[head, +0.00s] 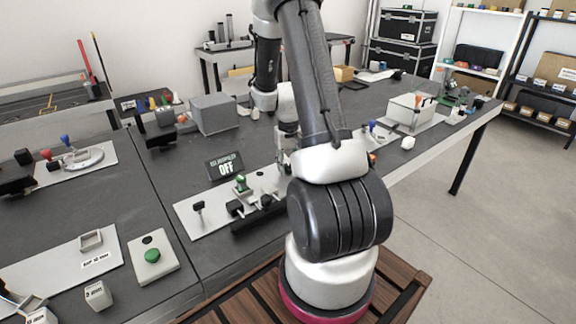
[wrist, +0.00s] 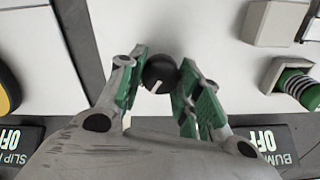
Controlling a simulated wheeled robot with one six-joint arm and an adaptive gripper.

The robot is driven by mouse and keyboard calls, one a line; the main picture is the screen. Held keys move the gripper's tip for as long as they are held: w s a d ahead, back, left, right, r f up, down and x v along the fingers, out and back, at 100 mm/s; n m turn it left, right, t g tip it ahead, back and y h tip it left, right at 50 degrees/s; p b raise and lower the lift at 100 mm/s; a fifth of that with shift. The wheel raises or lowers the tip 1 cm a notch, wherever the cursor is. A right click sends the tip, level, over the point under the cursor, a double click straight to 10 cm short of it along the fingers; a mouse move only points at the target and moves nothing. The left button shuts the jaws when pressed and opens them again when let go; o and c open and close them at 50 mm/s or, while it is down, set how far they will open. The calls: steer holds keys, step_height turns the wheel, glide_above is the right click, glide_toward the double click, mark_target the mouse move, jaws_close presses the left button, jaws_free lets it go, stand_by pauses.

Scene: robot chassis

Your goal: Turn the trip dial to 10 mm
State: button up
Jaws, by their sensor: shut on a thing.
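The dial (wrist: 159,72) is a small round black knob with a white pointer line, set on a white panel (wrist: 190,28) in the wrist view. The pointer line points down and slightly left in that view. My gripper (wrist: 160,82) has green-padded fingers on both sides of the knob and is shut on it. No millimetre scale can be read around it. In the head view my gripper (head: 286,158) is partly behind my own arm, and the dial is hidden there.
In the wrist view, one dark display (wrist: 270,142) reads "BUMP" and "OFF", another (wrist: 18,142) reads "SLIP" and "OFF". In the head view, an "OFF" display (head: 225,167) and a grey box (head: 214,114) stand on the bench.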

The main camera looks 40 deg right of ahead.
mark_target(288, 165)
steer(key=shift+m, duration=1.1)
steer(key=o, duration=1)
steer(key=shift+o, duration=0.2)
steer(key=shift+r, duration=0.1)
step_height(288, 165, up, 12)
